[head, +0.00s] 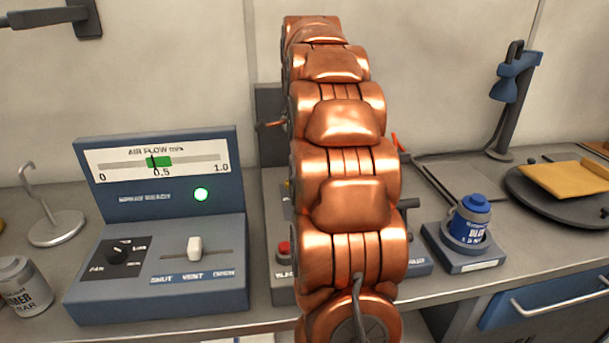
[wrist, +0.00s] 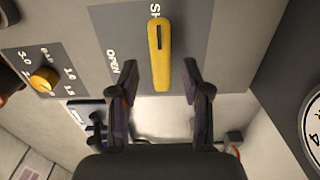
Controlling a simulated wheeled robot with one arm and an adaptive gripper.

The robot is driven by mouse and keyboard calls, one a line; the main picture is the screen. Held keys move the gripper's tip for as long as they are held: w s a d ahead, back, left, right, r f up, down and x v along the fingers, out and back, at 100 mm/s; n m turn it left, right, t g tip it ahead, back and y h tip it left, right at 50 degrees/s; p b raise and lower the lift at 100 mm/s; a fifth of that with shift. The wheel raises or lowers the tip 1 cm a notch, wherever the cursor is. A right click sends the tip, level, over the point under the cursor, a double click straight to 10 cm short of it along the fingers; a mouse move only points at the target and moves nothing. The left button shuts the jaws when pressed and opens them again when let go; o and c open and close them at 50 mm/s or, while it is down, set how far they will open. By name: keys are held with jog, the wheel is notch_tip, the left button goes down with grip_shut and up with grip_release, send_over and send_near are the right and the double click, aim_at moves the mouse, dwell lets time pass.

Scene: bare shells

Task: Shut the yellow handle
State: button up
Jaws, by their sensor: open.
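The yellow handle (wrist: 161,62) shows in the wrist view as a long narrow lever with a dark slot, on a dark grey label plate (wrist: 190,25). Its length runs up and down the picture. The word OPEN is printed to its left, and a word starting "SH", partly cut off, is at its upper end. My gripper (wrist: 158,72) is open, one dark finger on each side of the handle's lower end. I see a gap on both sides and cannot tell the depth between them. In the head view my copper arm hides the gripper, and I cannot make out the handle.
The wrist view shows a yellow knob (wrist: 44,79) left and a round dial (wrist: 313,122) at the right edge. The head view shows an air-flow console (head: 155,225) left of my arm, a red button (head: 284,249) beside it and a blue-lidded jar (head: 471,220) right.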

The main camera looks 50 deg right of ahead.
jog(key=shift+r, duration=2.75)
jog(key=s+a+n+p, duration=0.3)
jog(key=a+n, duration=0.3)
jog(key=a, duration=0.4)
jog(key=s+a+n+p, duration=0.25)
jog(key=a+n, duration=0.45)
jog(key=a, duration=0.4)
jog(key=s+a+f+n+p, duration=0.1)
jog(key=s+a+f+n, duration=0.1)
jog(key=s, duration=0.4)
jog(key=s+a+f+n+g+p, duration=0.1)
jog(key=s+a+f+n, duration=0.2)
jog(key=s+a+n, duration=0.2)
jog(key=s+a+f+n+p, duration=0.2)
jog(key=s+a+f+n, duration=0.1)
jog(key=s, duration=0.4)
jog(key=a+n, duration=0.1)
jog(key=n, duration=0.1)
jog(key=shift+s+n+g, duration=0.3)
jog(key=shift+s+g, duration=0.05)
jog(key=shift+g, duration=0.05)
